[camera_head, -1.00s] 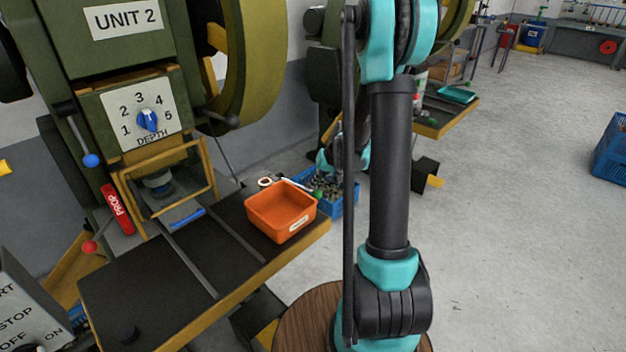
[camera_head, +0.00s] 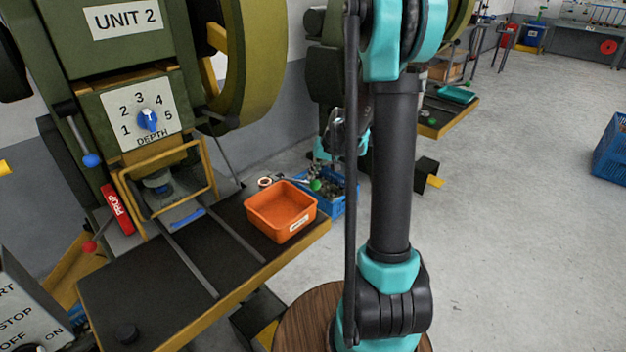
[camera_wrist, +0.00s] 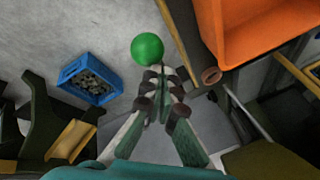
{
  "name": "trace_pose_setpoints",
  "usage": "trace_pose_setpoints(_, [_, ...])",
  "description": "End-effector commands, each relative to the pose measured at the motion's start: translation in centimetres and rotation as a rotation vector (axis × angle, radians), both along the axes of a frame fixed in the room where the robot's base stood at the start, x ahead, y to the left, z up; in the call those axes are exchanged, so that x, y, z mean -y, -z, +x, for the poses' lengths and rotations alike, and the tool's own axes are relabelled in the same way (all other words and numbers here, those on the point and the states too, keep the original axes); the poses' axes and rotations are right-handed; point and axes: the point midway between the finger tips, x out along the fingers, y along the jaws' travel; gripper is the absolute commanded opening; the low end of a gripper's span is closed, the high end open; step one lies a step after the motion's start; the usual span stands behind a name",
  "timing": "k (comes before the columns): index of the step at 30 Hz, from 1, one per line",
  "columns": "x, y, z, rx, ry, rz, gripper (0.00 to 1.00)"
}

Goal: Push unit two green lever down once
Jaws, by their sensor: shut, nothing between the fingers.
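The green lever's round knob (camera_wrist: 147,48) is in the upper middle of the wrist view, just beyond my fingertips. My gripper (camera_wrist: 159,75) is shut and empty, its tips close together just below the knob in the picture. I cannot tell whether they touch it. In the head view the green knob (camera_head: 315,185) shows small, right of the orange bin and in front of the blue crate. My wrist hangs above it, partly hidden behind my arm. The press marked UNIT 2 (camera_head: 125,18) stands at the left.
An orange bin (camera_head: 250,212) sits on the press table (camera_head: 130,290), close to the lever; it also fills the wrist view's upper right. A blue crate (camera_head: 340,208) of small parts stands beyond. A blue-knobbed and a red-knobbed lever are at the left. Open floor lies right.

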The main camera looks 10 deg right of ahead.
Motion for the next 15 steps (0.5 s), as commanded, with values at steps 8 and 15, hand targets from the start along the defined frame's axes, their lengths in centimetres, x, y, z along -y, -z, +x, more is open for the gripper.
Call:
trace_pose_setpoints(8, [-0.3, -1.4, 0.4, 0.000, 0.000, 0.000, 0.00])
trace_pose_setpoints(15, [-0.4, -1.6, 0.5, 0.000, 0.000, 0.000, 0.00])
